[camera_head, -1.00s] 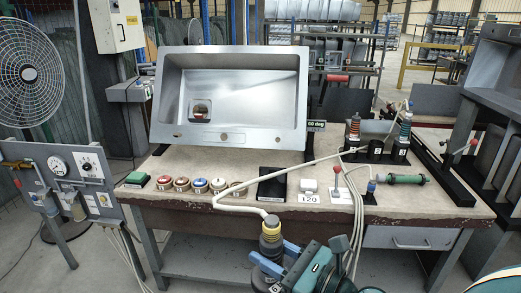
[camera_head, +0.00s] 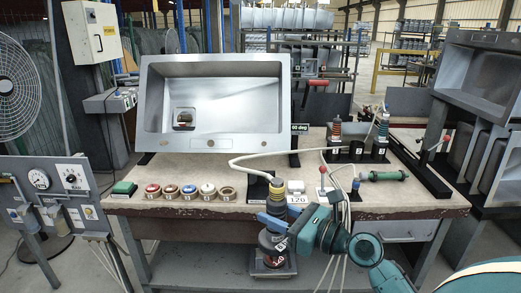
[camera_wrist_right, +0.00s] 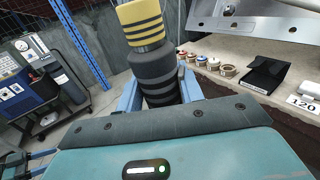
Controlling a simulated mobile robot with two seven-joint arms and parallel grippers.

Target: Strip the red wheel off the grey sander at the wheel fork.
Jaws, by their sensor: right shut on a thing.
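My right gripper (camera_head: 274,218), with blue fingers, is shut on the dark grey sander (camera_head: 272,205). The sander has yellow bands at its top and is roughly upright in front of the bench edge. Its round lower end (camera_head: 272,244) shows dark with a reddish patch; I cannot make out the wheel clearly. The wrist view shows the sander's grey body (camera_wrist_right: 158,75) between the blue fingers, with its lower end hidden by the gripper. A black bracket (camera_head: 257,188), possibly the wheel fork, stands on the bench just behind the sander's top. My left gripper is out of view.
Loose wheels, one of them red (camera_head: 152,190), line the bench's front left. A white hose (camera_head: 262,158) loops over the bench. A lever with a red knob (camera_head: 322,174) stands right of the 120 label (camera_head: 298,200). A tilted steel sink (camera_head: 212,137) fills the back.

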